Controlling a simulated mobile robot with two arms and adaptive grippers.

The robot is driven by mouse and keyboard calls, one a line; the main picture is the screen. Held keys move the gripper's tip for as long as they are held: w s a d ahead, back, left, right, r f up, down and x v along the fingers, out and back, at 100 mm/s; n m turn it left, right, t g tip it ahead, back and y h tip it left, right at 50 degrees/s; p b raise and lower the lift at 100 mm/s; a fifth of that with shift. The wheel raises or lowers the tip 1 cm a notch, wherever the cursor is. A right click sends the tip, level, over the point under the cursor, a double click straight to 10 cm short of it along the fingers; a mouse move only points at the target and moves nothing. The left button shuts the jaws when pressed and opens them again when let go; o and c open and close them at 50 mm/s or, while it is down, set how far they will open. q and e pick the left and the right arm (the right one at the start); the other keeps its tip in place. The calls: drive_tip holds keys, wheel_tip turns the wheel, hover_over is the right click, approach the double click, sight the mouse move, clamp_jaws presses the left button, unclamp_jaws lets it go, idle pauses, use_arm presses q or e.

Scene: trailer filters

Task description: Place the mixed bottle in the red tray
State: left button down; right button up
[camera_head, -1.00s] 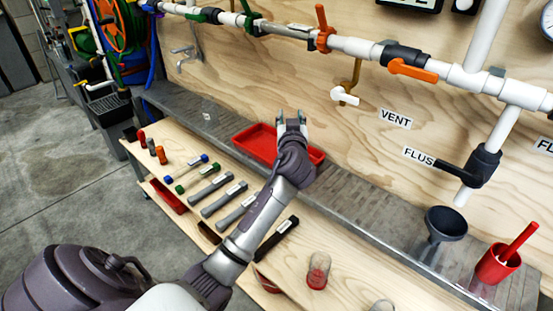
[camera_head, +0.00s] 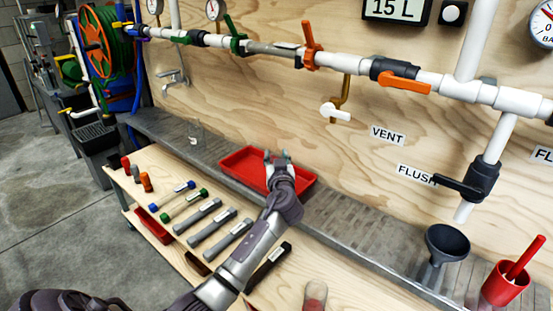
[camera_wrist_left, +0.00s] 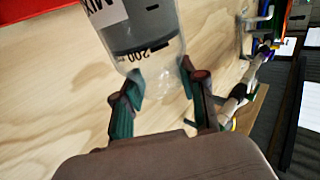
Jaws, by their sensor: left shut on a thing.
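The mixed bottle (camera_wrist_left: 145,30) is clear, with a white "MIX" label, measuring marks and dark grey contents. In the left wrist view it lies between the two fingers of my left gripper (camera_wrist_left: 160,95), which is shut on its clear end. In the head view my left gripper (camera_head: 277,158) is over the red tray (camera_head: 240,160), and I cannot make out the bottle there. The shallow red tray sits on the grey metal ledge against the wooden wall. A red edge of it shows at the top left of the left wrist view (camera_wrist_left: 35,10). My right gripper is not in view.
White pipes with an orange-handled valve (camera_head: 400,82) run along the wall above. A dark funnel (camera_head: 446,242) and a red cup (camera_head: 505,284) stand at the right. Several tools lie on the wooden bench, including a grey-handled one (camera_head: 228,240). A small clear vessel (camera_head: 195,133) is on the ledge's left.

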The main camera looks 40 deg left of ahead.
use_arm(q)
drive_tip(key=shift+r, duration=0.1)
drive_tip(key=c, duration=0.7)
unclamp_jaws()
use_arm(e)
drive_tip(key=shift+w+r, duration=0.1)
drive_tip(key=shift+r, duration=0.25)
use_arm(q)
drive_tip(key=shift+o, duration=0.2)
drive_tip(key=v, duration=1.1)
drive_tip(key=s+d+f+m+g+h, duration=0.25)
drive_tip(key=s+f, duration=0.25)
drive_tip(key=f, duration=0.6)
drive_tip(key=s+d+f+m+g+h, duration=0.25)
drive_tip(key=s+f, duration=0.25)
drive_tip(key=f, duration=0.5)
drive_tip(key=s+d+f+m+g+h, duration=0.2)
drive_tip(key=s+d+f, duration=0.3)
drive_tip(key=s+f, duration=0.3)
drive_tip(key=s+d+f+m+g+h, duration=0.3)
drive_tip(key=s+d+f, duration=0.3)
drive_tip(key=s, duration=0.6)
drive_tip(key=shift+s+f+g+h, duration=0.4)
drive_tip(key=shift+f+g+h, duration=0.1)
drive_tip(key=shift+f+h, duration=0.45)
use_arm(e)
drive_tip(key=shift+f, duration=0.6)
